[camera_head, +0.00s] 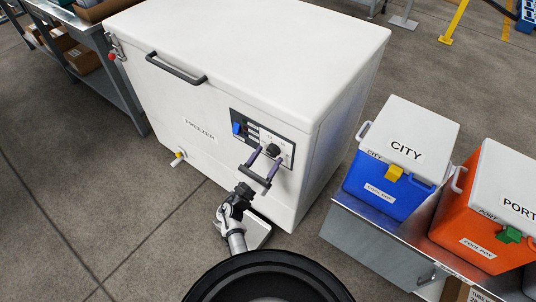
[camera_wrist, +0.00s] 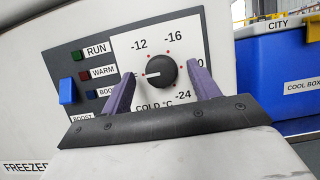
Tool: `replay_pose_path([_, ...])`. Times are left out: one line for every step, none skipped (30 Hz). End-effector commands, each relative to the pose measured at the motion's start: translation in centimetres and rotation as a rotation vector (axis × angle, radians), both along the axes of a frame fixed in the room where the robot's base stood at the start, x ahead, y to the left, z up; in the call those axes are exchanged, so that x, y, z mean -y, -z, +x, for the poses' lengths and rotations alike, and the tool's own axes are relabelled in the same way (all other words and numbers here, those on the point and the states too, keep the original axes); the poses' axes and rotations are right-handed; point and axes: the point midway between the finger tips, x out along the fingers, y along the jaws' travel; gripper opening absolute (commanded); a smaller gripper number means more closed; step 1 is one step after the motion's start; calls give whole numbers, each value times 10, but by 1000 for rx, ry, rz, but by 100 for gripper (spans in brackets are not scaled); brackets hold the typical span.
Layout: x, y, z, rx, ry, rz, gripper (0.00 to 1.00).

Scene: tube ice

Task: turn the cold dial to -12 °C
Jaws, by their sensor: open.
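The cold dial (camera_wrist: 161,71) is a round black knob on the freezer's control panel. In the wrist view its white pointer mark points left, below the -12 label (camera_wrist: 139,44), toward a label mostly hidden by a finger. The labels -16 (camera_wrist: 173,37) and -24 (camera_wrist: 183,95) are readable; the right label is partly covered. My gripper (camera_wrist: 162,75) is open, with one purple finger on each side of the dial and visible gaps to it. In the head view my gripper (camera_head: 267,156) is at the panel, just in front of the dial (camera_head: 273,150).
The panel also has a blue switch (camera_wrist: 67,90) and RUN, WARM and BOOST labels. The white freezer (camera_head: 220,70) has its lid closed. Blue CITY (camera_head: 385,190) and orange PORT (camera_head: 475,238) cool boxes stand on a metal bench at the right.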

Motion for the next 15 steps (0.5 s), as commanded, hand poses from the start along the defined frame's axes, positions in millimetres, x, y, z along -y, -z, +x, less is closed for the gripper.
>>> replay_pose_path([2, -3, 3, 1, 1, 0, 61])
replay_pose_path([3, -3, 4, 1, 1, 0, 61])
replay_pose_path([4, -3, 6, 0, 1, 0, 61])
replay_pose_path([5, -4, 6, 0, 1, 0, 61])
replay_pose_path([5, -4, 7, 0, 1, 0, 61])
replay_pose_path([6, -4, 7, 0, 1, 0, 61])
replay_pose_path([6, -4, 7, 0, 1, 0, 61])
replay_pose_path([6, -4, 7, 0, 0, 0, 61])
replay_pose_path([6, -3, 7, 0, 0, 0, 61])
replay_pose_path([6, -3, 7, 1, 0, 1, 61])
replay_pose_path([6, -3, 7, 1, 0, 1, 61])
replay_pose_path([6, -3, 7, 1, 0, 1, 61])
replay_pose_path([5, -4, 7, 1, 0, 1, 58])
replay_pose_path([5, -3, 7, 1, 0, 1, 54])
replay_pose_path([5, -3, 7, 1, 0, 1, 49])
